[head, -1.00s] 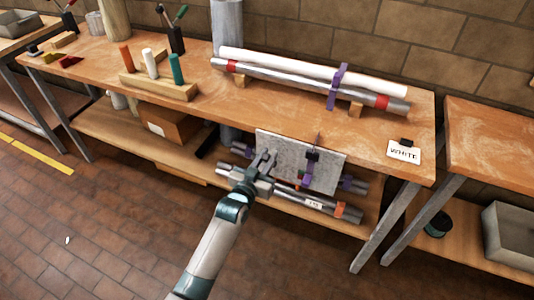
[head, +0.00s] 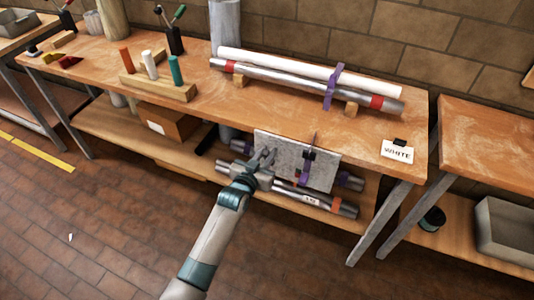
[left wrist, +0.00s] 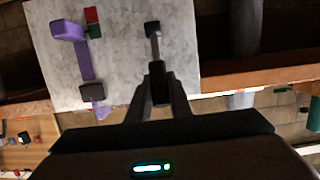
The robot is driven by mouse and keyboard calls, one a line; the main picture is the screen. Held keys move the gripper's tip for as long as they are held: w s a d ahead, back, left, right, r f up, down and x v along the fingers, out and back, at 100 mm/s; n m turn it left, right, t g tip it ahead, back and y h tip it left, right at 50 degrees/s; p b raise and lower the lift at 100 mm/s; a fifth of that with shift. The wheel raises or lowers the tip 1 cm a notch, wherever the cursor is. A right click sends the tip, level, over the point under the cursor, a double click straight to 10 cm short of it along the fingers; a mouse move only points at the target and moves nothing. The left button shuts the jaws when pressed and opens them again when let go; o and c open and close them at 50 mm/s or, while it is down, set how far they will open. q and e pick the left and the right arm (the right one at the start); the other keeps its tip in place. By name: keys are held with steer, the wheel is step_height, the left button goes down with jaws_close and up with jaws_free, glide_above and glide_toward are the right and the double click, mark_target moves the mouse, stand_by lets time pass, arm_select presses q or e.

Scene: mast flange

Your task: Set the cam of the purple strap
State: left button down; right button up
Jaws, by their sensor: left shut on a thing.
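A purple strap (head: 305,170) runs down the grey panel (head: 326,166) at the table's front edge. Its dark cam buckle (head: 309,154) sits on the strap. In the left wrist view the strap (left wrist: 84,62) and dark buckle (left wrist: 92,92) lie left of my gripper, against the panel (left wrist: 120,45). My left gripper (head: 265,158) is in front of the panel's left part, apart from the strap. It is shut on a small dark-ended metal piece (left wrist: 153,42), which also shows between the fingers (left wrist: 158,92). My right gripper is not in view.
More tubes (head: 325,203) lie on the lower shelf. A card reading WHITE (head: 397,152) lies at right.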

arm_select(q)
steer(key=c, duration=1.6)
jaws_free()
steer(key=shift+s, duration=0.1)
